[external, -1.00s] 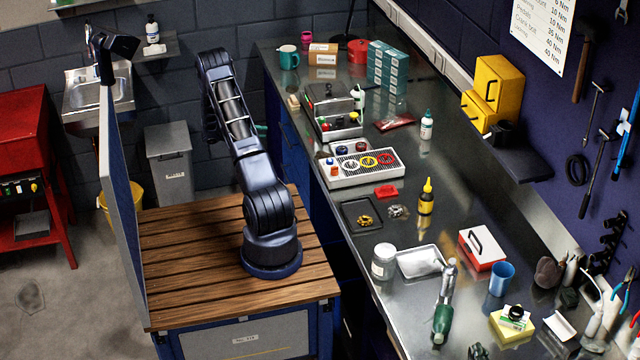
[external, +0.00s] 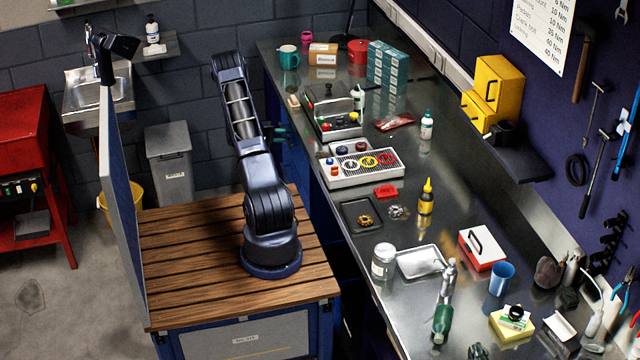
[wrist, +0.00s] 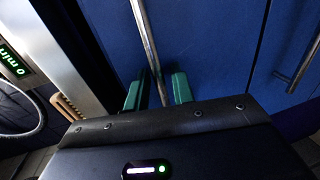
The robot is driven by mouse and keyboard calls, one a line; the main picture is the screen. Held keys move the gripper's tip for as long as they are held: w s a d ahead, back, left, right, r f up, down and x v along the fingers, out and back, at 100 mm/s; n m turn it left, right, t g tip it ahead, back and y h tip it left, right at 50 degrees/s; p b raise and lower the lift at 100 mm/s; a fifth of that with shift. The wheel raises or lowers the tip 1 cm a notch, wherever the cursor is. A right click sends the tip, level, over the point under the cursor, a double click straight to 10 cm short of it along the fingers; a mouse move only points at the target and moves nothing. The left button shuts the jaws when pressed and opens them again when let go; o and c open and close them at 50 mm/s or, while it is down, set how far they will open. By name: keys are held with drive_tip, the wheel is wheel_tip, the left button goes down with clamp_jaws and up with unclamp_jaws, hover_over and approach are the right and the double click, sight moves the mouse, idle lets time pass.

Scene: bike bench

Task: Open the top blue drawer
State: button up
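A blue front (wrist: 205,45) with a long metal bar handle (wrist: 147,35) fills the middle of the wrist view. My gripper (wrist: 158,90) is open, its two green fingers apart. The handle's bar runs between the fingers in the picture, with a gap visible on the right side; I cannot tell whether either finger touches it. The front looks closed.
A second blue front with its own bar handle (wrist: 302,62) lies at the right of the wrist view. A pale panel with a green digital display (wrist: 12,62) is at the left. The steel bench top (external: 375,225) above carries several tools and boxes.

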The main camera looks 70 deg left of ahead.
drive_tip(key=shift+w, duration=0.2)
clamp_jaws()
drive_tip(key=s, duration=4)
drive_tip(key=shift+s, duration=0.15)
drive_tip(key=shift+f, duration=0.1)
